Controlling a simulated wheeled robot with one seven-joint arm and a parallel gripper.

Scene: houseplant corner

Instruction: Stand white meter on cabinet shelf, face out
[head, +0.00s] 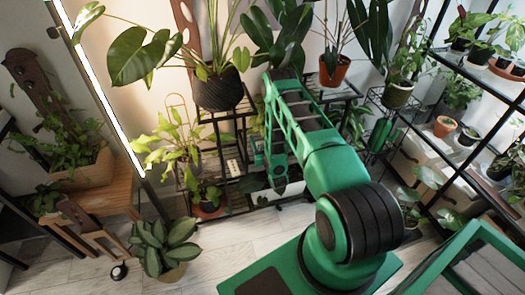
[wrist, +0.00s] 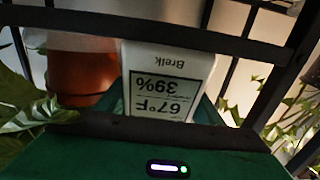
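The white meter (wrist: 168,72) shows large in the wrist view. Its display reads 67°F and 39%, upside down in that picture, with the name "Brelk" beyond it. Green finger parts of my gripper (wrist: 165,112) lie close along both sides of the meter, which looks held between them. A dark bar crosses the near end and hides the fingertips' contact. In the head view my gripper (head: 276,172) points down at the black plant rack. I cannot make out the meter there for sure. I cannot single out the cabinet shelf for certain; a glass-shelved cabinet (head: 478,88) stands at the right.
A black rack bar (wrist: 150,22) crosses the wrist view, close to the meter's far end. A reddish-brown pot (wrist: 80,72) stands left of the meter. A dark pot (head: 219,90) and an orange pot (head: 334,70) stand above. Open floor (head: 225,237) lies in front.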

